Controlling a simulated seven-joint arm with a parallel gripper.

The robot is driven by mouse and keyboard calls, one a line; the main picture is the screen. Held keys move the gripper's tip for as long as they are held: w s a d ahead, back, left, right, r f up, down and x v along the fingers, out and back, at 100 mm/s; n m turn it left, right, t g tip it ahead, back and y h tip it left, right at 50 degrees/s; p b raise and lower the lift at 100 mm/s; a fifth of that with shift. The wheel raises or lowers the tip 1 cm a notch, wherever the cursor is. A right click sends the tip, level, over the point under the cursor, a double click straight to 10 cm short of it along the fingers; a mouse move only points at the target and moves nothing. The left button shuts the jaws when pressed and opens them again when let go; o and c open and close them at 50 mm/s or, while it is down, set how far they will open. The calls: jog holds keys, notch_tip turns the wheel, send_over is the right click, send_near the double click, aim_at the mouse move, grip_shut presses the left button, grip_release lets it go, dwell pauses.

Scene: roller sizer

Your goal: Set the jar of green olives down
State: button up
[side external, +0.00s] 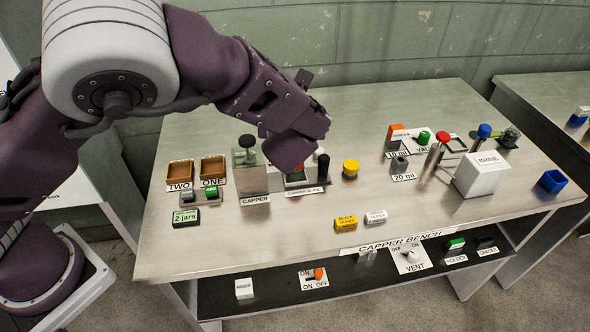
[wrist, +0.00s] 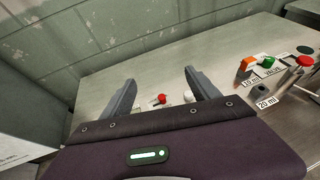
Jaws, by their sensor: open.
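My gripper (wrist: 159,77) is open in the wrist view, with its two grey fingers apart and nothing held between them. In the side view its purple body hangs above the capper slide (side external: 306,189), and most of its fingers are hidden. I cannot surely pick out the jar of green olives. A small dark green rounded thing (side external: 509,137) at the far right of the bench may be it, but its label is not readable. A red-topped thing (wrist: 160,99) shows beyond the fingers, partly hidden by my gripper.
The capper (side external: 253,180) stands left of the slide. A black post (side external: 323,168) and a yellow-capped thing (side external: 351,169) stand to its right. Two brown bins (side external: 180,173) sit at the left. A white brine box (side external: 482,175) stands at the right.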

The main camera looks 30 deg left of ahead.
notch_tip(320, 180, up, 6)
jog(key=f, duration=0.1)
jog(key=s+a+f+n+g+h, duration=0.1)
jog(key=a+f+n+g+h, duration=0.15)
jog(key=n, duration=0.45)
jog(key=s+a+f+n+g+h, duration=0.1)
jog(key=a+f+n+g, duration=0.2)
jog(key=n, duration=0.5)
notch_tip(320, 180, up, 7)
jog(key=w+d+n+g+h, duration=0.25)
jog(key=n+h, duration=0.25)
jog(key=n, duration=0.5)
jog(key=shift+t+h, duration=0.25)
jog(key=shift+t, duration=0.15)
jog(key=w+f, duration=0.1)
jog(key=f, duration=0.7)
jog(key=w+f, duration=0.1)
jog(key=f, duration=0.7)
jog(key=d+f, duration=0.1)
jog(key=f, duration=0.7)
jog(key=shift+w+f, duration=0.2)
jog(key=shift+w, duration=0.2)
jog(key=shift+r, duration=0.1)
grip_shut()
